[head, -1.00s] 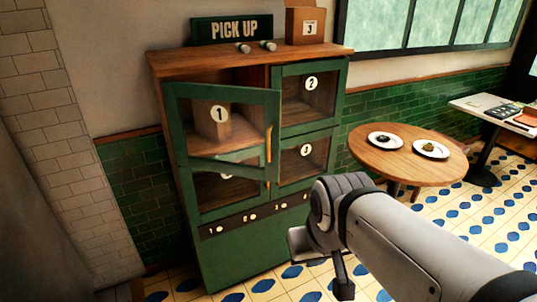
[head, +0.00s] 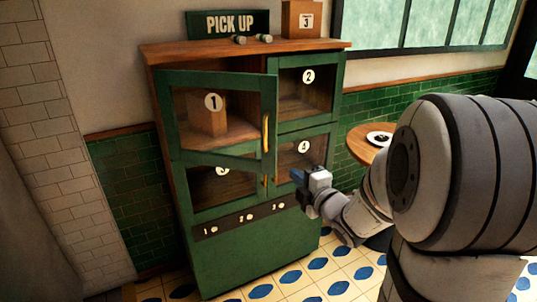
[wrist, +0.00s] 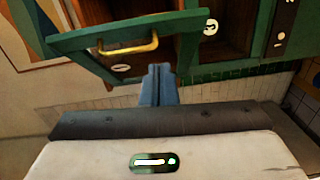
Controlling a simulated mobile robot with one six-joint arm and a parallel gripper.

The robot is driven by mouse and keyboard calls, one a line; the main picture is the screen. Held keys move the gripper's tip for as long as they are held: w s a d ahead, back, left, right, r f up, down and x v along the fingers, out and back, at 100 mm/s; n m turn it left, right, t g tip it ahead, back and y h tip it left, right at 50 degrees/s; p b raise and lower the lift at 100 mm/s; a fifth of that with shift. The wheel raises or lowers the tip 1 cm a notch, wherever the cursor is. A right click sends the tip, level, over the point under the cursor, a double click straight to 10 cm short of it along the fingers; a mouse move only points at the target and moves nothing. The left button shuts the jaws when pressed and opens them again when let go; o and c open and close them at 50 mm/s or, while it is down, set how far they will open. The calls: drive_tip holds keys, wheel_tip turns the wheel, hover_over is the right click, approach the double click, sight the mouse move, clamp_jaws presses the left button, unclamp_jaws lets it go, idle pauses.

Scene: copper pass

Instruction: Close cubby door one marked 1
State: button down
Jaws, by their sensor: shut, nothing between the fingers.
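Cubby door one (head: 215,150), green-framed with a glass pane and a round "1" mark (head: 212,102), stands ajar, hinged at its left side, its right edge swung out from the cabinet. Its brass handle (head: 265,132) is upright near that free edge. My gripper (head: 297,177) is shut and empty, in front of door four, to the right of and below the handle. In the wrist view, the blue fingers (wrist: 157,85) are together, and door one (wrist: 70,40) with its handle (wrist: 130,48) lies beyond them to the upper left. I see no contact with the door.
The green cabinet (head: 250,255) also has doors two (head: 307,76), three (head: 222,170) and four (head: 303,147), which look closed. A box (head: 207,122) sits in cubby one. A round table (head: 365,155) stands to the right, partly hidden by my arm.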

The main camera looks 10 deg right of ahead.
drive_tip(key=shift+n+y, duration=0.6)
drive_tip(key=p+x, duration=0.1)
drive_tip(key=x, duration=0.3)
drive_tip(key=d+p+x, duration=0.1)
drive_tip(key=p+x, duration=0.1)
drive_tip(key=x, duration=0.2)
drive_tip(key=p+x, duration=0.1)
drive_tip(key=x, duration=0.3)
drive_tip(key=shift+w+d+r, duration=0.25)
drive_tip(key=shift+w+d, duration=0.1)
drive_tip(key=shift+w+d+f+p, duration=0.1)
drive_tip(key=shift+w+d+p, duration=0.1)
drive_tip(key=shift+w+p, duration=0.25)
drive_tip(key=shift+w, duration=0.1)
